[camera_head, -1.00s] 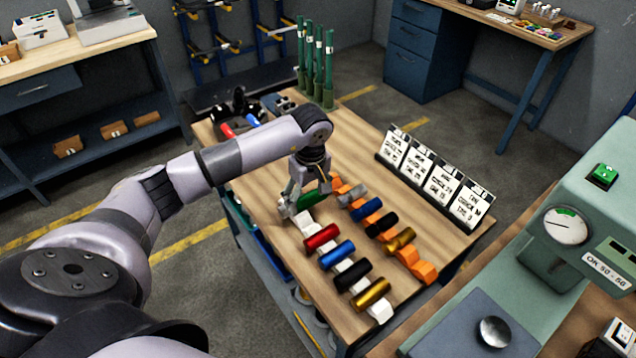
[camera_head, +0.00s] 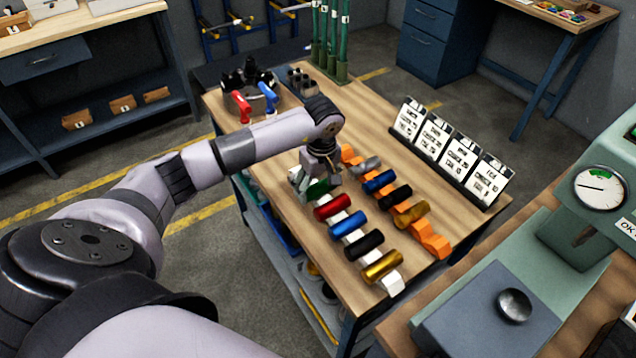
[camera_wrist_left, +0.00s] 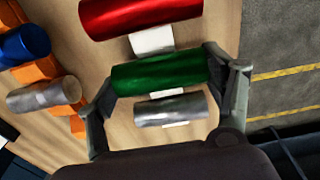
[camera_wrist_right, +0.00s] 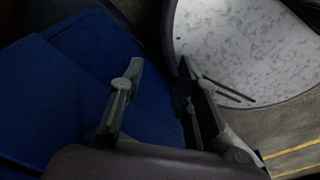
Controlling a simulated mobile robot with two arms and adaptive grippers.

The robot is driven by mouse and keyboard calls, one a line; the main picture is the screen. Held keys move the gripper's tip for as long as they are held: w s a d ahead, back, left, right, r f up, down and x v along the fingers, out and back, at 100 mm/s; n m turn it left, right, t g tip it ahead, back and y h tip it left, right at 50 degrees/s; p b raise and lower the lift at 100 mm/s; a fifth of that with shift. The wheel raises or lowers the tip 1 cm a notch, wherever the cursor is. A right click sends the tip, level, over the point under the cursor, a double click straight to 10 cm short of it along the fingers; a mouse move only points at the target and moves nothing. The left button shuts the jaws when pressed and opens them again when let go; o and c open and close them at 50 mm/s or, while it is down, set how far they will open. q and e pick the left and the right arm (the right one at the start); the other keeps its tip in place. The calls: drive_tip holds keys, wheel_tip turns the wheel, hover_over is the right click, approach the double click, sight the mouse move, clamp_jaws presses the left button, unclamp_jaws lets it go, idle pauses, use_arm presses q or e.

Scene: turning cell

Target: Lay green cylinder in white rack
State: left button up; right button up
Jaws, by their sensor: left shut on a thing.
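The green cylinder (camera_head: 318,188) is between the fingers of my left gripper (camera_head: 316,178), which is shut on it. In the left wrist view, the green cylinder (camera_wrist_left: 160,70) lies crosswise between the two fingertips (camera_wrist_left: 160,82), over the line of the white rack (camera_wrist_left: 152,40). It is between a red cylinder (camera_wrist_left: 140,14) and a silver cylinder (camera_wrist_left: 172,110). Whether it touches the rack is hidden. The white rack (camera_head: 397,286) also carries blue, black and gold cylinders. My right gripper (camera_wrist_right: 160,68) shows only in its wrist view, with fingers apart and empty.
An orange rack (camera_head: 436,246) with silver, blue, black and gold cylinders runs parallel to the white one. Label cards (camera_head: 450,153) stand along the table's far right edge. A green press-like machine (camera_head: 560,240) with a dial stands at the right. Bare wood (camera_head: 385,125) lies behind the racks.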

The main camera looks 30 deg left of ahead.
drive_tip(key=shift+s, duration=0.5)
use_arm(q)
drive_tip(key=shift+f, duration=0.2)
use_arm(e)
drive_tip(key=shift+w+f, duration=0.1)
drive_tip(key=shift+f, duration=0.25)
use_arm(q)
drive_tip(key=o, duration=1.4)
drive_tip(key=shift+o, duration=0.2)
use_arm(e)
drive_tip(key=shift+w, duration=0.15)
use_arm(q)
drive_tip(key=shift+r, duration=0.25)
wheel_tip(320, 180, up, 12)
drive_tip(key=shift+s+d+f, duration=0.2)
drive_tip(key=shift+d+f, duration=0.05)
drive_tip(key=shift+d, duration=0.2)
drive_tip(key=shift+s+f, duration=0.1)
